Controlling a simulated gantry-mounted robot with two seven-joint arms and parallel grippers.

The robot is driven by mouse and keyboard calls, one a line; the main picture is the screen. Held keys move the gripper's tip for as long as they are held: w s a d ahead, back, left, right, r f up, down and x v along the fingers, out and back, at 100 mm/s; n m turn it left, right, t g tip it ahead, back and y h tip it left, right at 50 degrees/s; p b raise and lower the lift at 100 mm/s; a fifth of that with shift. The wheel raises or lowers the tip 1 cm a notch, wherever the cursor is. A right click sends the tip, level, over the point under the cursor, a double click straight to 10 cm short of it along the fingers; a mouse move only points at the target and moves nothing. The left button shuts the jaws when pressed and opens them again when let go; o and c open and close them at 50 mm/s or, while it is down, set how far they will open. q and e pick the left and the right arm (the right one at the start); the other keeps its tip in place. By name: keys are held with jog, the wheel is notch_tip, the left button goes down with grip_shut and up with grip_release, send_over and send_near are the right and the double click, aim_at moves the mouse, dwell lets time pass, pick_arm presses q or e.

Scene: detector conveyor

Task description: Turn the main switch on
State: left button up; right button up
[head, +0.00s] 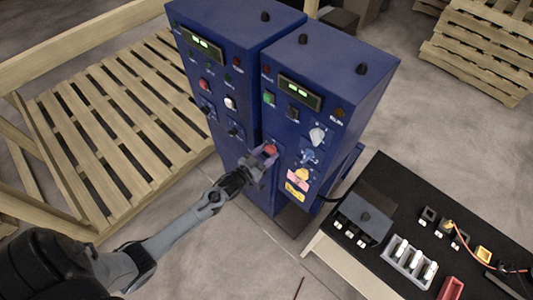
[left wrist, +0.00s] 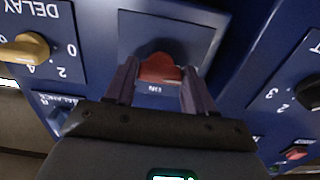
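The red switch knob (head: 271,149) is low on the front of the right blue cabinet (head: 325,110). It also shows in the left wrist view as a red knob (left wrist: 160,68) on a recessed blue plate, with an upside-down ON label beside it. My left gripper (head: 262,159) is at this knob, with one dark finger on each side. In the left wrist view my left gripper (left wrist: 158,85) has its fingertips very close to the knob's sides; whether they press on it I cannot tell. My right gripper is not in view.
A yellow DELAY knob (left wrist: 25,48) and a black knob (left wrist: 308,93) flank the plate. A second blue cabinet (head: 220,75) stands at the left. A black-topped table (head: 400,195) with small parts is at the right. A wooden pallet (head: 120,130) lies behind my left arm.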

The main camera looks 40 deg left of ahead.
pick_arm(q)
jog(key=c, duration=0.6)
jog(key=shift+o, duration=0.2)
jog(key=shift+m, duration=0.4)
jog(key=m, duration=1.2)
jog(key=shift+m, duration=0.4)
jog(key=m, duration=0.4)
